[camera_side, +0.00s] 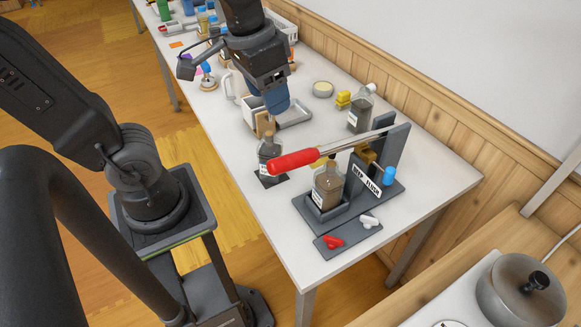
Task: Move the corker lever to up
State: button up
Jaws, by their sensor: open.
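The corker (397,155) stands near the front end of the white table, a dark grey frame with an upright plate on a flat base. Its metal lever ends in a red handle (293,160) that points left. The lever lies roughly level, sloping slightly down in the picture toward the handle. A jar with brown contents (328,190) stands in the base under the lever. My gripper (275,104), with blue fingers pointing down, is above the table behind and left of the red handle, apart from it. It is open; nothing shows between its fingers.
A second brown jar (269,152) stands on a dark mat close to the handle. A clear-topped jar (360,110) is behind the corker. A small dark plate (348,238) with a red and a white tap lies in front. A grey tray (292,117) is near my gripper.

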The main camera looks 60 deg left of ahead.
jog(key=s+a+f+t, duration=0.1)
jog(key=s+t, duration=0.2)
send_near(291, 154)
jog(key=shift+g+y, duration=0.3)
jog(key=shift+g, duration=0.1)
jog(key=x, duration=0.8)
jog(key=s+d+x, duration=0.1)
jog(key=x, duration=0.4)
jog(key=shift+f, duration=0.2)
jog(key=shift+r, duration=0.1)
notch_tip(291, 154, up, 20)
jog(key=w+a+g+h, duration=0.2)
jog(key=w+g, duration=0.3)
jog(key=g, duration=0.4)
jog(key=x, duration=0.6)
jog(key=w+a+x, duration=0.1)
jog(key=x, duration=0.5)
jog(key=w+f+x, duration=0.1)
jog(key=x, duration=0.6)
jog(key=shift+a, duration=0.25)
